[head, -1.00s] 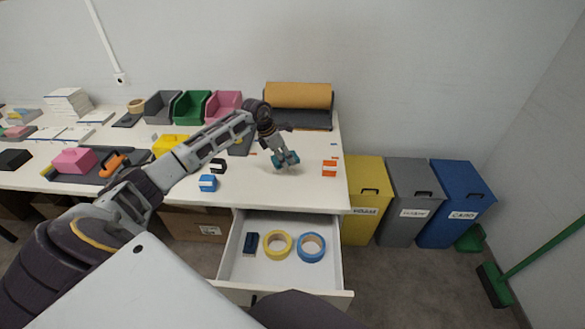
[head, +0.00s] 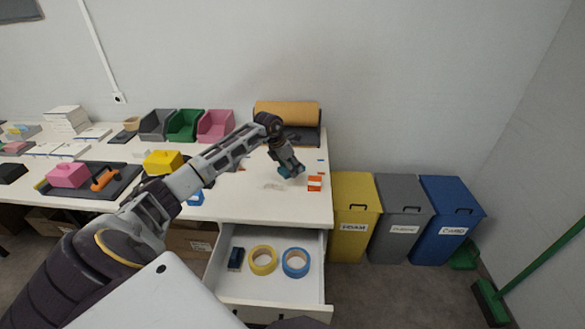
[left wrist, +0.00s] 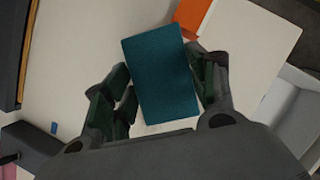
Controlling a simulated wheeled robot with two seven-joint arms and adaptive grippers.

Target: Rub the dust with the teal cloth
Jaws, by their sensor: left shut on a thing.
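My left gripper (head: 288,172) is over the right part of the white table, its fingers pointing down. It is shut on the teal cloth (left wrist: 160,75), a flat rectangular pad between the two fingers in the left wrist view. In the head view the teal cloth (head: 285,173) shows low at the fingertips, at or just above the tabletop; I cannot tell whether it touches. A faint greyish smudge, perhaps the dust (head: 272,186), lies on the table left of the gripper. My right gripper is out of view.
An orange-and-white block (head: 314,183) stands close to the right of the gripper, near the table's right edge. An open drawer (head: 270,289) with two tape rolls juts out below. A brown roll (head: 287,113) lies behind; yellow, grey and blue bins stand right.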

